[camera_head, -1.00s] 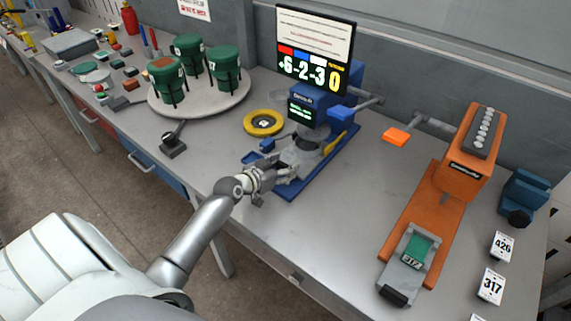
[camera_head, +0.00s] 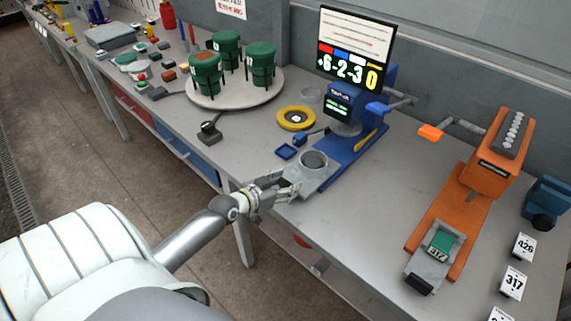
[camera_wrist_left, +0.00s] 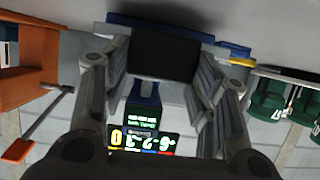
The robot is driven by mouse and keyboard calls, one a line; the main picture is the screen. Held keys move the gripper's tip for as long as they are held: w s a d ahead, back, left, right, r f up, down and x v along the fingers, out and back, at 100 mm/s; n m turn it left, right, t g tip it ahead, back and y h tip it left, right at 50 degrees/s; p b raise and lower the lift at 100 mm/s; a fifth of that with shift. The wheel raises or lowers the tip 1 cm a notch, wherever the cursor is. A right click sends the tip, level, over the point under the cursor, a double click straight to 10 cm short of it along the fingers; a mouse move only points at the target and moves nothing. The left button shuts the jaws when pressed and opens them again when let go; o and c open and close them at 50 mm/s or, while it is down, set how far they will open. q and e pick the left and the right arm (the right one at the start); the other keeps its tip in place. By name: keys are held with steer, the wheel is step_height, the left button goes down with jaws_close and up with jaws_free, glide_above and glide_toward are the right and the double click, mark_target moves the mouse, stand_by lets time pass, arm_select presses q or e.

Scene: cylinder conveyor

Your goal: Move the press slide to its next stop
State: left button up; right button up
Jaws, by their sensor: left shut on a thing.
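The blue press (camera_head: 344,104) stands at the middle of the bench under a screen (camera_head: 355,48) reading +6 -2 -3 0. Its grey slide (camera_head: 321,178), carrying a round grey cup (camera_head: 313,160), is out in front of the press head on a blue base (camera_head: 352,157). My left gripper (camera_head: 291,188) is at the slide's front end, by the bench edge. In the left wrist view, a dark block (camera_wrist_left: 165,57), apparently the slide's handle, sits between its fingers. The exact contact is partly hidden. My right gripper is in neither view.
A yellow ring (camera_head: 296,118) and a small blue tray (camera_head: 286,151) lie left of the press. A round platter (camera_head: 236,97) holds green pots. An orange press (camera_head: 490,165) and number cards (camera_head: 514,282) are at right. Bench between the presses is clear.

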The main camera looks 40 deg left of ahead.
arm_select(q)
steer(key=shift+s+f, duration=0.1)
steer(key=shift+f, duration=0.1)
steer(key=o, duration=1.3)
steer(key=shift+s, duration=0.1)
steer(key=shift+o, duration=0.8)
steer(key=shift+s+r, duration=0.15)
steer(key=shift+r, duration=0.05)
steer(key=d+v, duration=0.1)
steer(key=v, duration=1)
steer(key=shift+s+a+r, duration=0.25)
steer(key=shift+s+a, duration=0.1)
steer(key=shift+a, duration=0.15)
